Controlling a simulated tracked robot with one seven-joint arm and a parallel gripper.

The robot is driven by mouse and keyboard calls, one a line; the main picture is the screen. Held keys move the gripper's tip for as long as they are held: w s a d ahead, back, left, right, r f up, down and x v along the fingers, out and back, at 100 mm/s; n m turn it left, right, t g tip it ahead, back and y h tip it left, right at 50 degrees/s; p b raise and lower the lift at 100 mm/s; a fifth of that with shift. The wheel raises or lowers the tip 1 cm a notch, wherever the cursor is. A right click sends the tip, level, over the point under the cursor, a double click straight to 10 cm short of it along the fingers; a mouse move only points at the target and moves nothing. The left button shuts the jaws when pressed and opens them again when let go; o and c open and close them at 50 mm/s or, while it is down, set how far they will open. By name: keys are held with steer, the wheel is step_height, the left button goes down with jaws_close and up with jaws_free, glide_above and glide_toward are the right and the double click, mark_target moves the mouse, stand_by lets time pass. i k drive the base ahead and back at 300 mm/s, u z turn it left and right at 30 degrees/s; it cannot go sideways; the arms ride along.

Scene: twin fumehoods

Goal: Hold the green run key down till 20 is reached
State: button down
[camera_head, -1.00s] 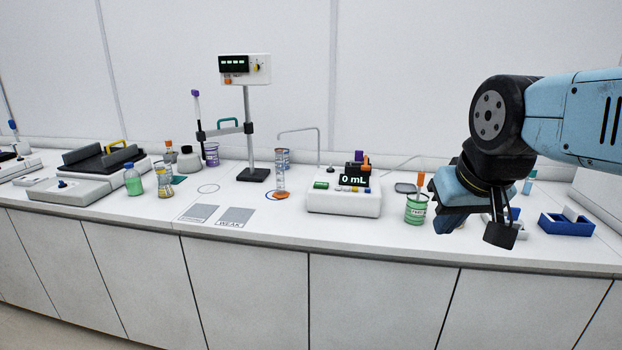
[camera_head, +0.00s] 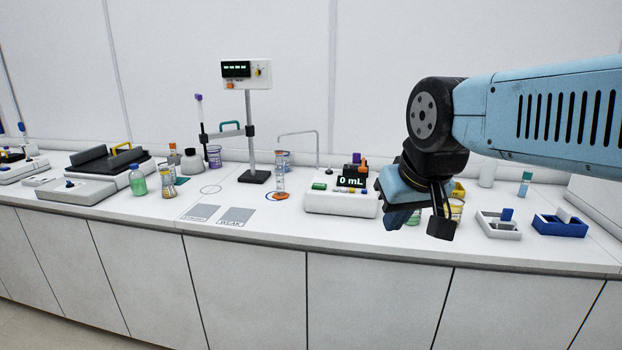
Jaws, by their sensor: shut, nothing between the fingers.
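The white dispenser (camera_head: 341,206) stands on the bench right of centre. Its black display (camera_head: 351,181) reads 0 mL. The green run key (camera_head: 319,186) is on the left of its top face, with nothing on it. A thin spout (camera_head: 297,132) arches from behind the dispenser to the left. A clear cylinder (camera_head: 281,182) stands left of the dispenser on an orange base. My gripper (camera_head: 416,226) points down, just right of the dispenser and apart from the key. It is shut and empty, and its fingertips are partly hidden by its own body.
A white tray (camera_head: 499,226) and a blue tray (camera_head: 561,225) stand to the right. The bench in front of the dispenser is clear.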

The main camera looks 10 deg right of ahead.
mark_target(317, 185)
steer(key=u, duration=0.05)
steer(key=i, duration=1)
steer(key=z, duration=0.1)
